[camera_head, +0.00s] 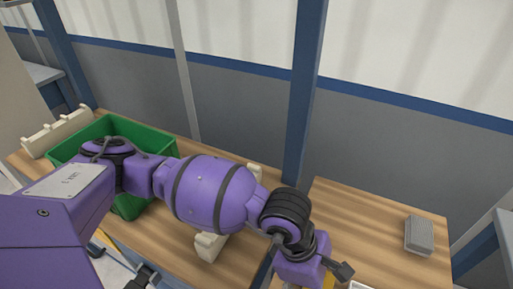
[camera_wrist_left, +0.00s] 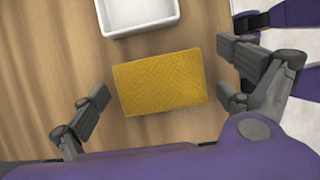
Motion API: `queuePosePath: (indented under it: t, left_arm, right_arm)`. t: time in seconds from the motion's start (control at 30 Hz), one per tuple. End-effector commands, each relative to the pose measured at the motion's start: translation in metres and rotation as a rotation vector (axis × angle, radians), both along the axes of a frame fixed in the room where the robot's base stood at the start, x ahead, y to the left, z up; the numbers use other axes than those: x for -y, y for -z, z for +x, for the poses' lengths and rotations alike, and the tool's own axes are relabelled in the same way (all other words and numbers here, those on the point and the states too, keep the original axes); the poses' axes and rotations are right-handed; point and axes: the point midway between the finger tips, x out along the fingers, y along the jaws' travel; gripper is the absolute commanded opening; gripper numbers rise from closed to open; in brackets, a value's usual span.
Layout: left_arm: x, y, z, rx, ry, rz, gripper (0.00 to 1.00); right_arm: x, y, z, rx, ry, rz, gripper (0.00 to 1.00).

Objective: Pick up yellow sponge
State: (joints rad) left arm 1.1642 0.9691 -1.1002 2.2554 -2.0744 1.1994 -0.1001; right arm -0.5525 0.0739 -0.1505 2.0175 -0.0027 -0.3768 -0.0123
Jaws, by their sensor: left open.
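The yellow sponge (camera_wrist_left: 160,83) lies flat on the wooden tabletop in the left wrist view. It is a textured rectangular block. My left gripper (camera_wrist_left: 163,74) is open, with one finger on each side of the sponge and a visible gap to each. No finger appears to touch it. In the head view my left gripper (camera_head: 335,273) is at the bottom edge, over the right table, and mostly hides the sponge; only a sliver of yellow shows. My right gripper is not seen.
A white tray (camera_wrist_left: 137,28) lies just beyond the sponge. A grey stack of pads (camera_head: 419,235) sits at the table's right. A green crate (camera_head: 150,138) and cream-coloured racks (camera_head: 57,131) stand on the left table. A blue post (camera_head: 300,100) rises behind the tables.

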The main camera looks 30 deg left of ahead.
Motion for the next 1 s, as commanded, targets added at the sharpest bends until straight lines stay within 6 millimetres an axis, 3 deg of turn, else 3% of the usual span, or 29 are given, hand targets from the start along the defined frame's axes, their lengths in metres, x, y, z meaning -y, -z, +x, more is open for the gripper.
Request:
queuePosePath:
  t: [0.07,0.4,0.77,1.0]
  left_arm:
    - [0.000,-0.001,0.001,0.004,0.001,0.000,0.96]
    - [0.000,-0.002,0.002,0.004,0.001,0.000,0.52]
    - [0.001,-0.006,0.002,0.005,0.001,-0.001,0.52]
    - [0.001,-0.035,0.002,0.008,0.003,-0.002,0.52]
  right_arm:
    - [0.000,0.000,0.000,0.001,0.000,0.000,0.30]
    - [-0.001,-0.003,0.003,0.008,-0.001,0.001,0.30]
    - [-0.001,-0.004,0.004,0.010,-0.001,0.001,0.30]
    - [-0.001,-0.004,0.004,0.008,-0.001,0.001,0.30]
